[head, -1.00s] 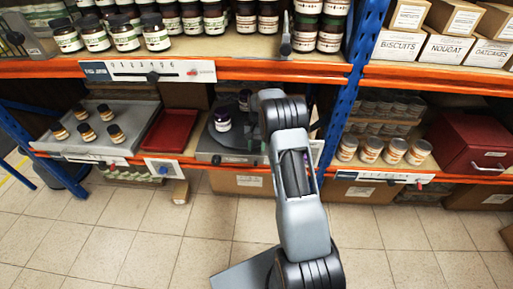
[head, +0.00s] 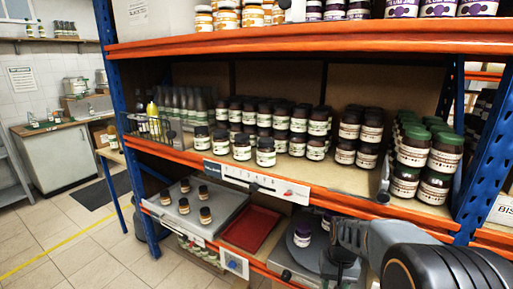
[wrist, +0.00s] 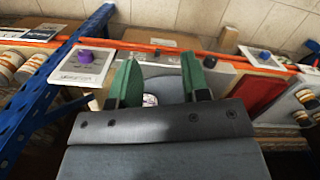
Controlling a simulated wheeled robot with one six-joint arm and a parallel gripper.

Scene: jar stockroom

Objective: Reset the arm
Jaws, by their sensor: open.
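My arm (head: 420,255) reaches in from the lower right of the head view, in front of the lower shelf. In the wrist view my gripper (wrist: 160,80) shows two green fingers, spread well apart. A small part of a white-labelled jar (wrist: 150,100) shows low between them, mostly hidden by the gripper body. I cannot tell whether anything touches the fingers. In the head view a jar with a dark purple lid (head: 302,235) stands on a dark round plate (head: 300,254) left of my arm.
A grey tray (head: 225,205) with several small jars and a red tray (head: 255,228) sit on the lower shelf. An orange beam (head: 360,200) and blue uprights (head: 490,150) bound the rack. Jars crowd the shelf above. Tiled floor (head: 80,245) is open at left.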

